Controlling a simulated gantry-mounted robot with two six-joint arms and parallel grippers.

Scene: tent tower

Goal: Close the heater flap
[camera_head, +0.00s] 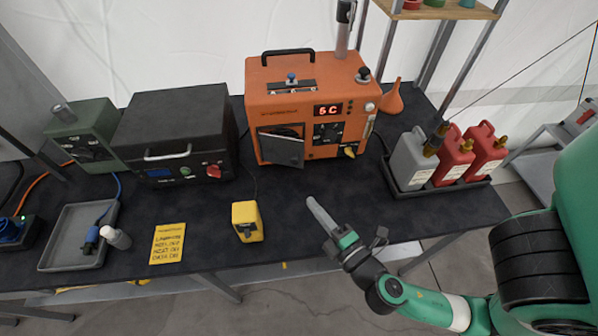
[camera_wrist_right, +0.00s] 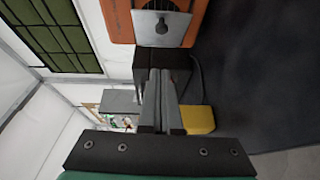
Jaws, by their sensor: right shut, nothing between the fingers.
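The orange heater (camera_head: 268,92) stands at the back middle of the table, its display reading "5 C". Its grey flap (camera_head: 282,150) hangs low on the left of the front face, tilted out from a dark opening (camera_head: 282,130). In the right wrist view the flap (camera_wrist_right: 160,30) shows as a light grey plate with a dark keyhole-like mark. My right gripper (camera_head: 314,206) is shut and empty over the front of the table, apart from the flap. Its closed fingers show in the wrist view (camera_wrist_right: 160,95). My left gripper is not in view.
A yellow block-like device (camera_head: 246,220) stands left of my right gripper. A black box (camera_head: 175,120) stands left of the heater. Grey and red canisters (camera_head: 452,155) stand in a tray at the right. Dark tabletop between heater and gripper is clear.

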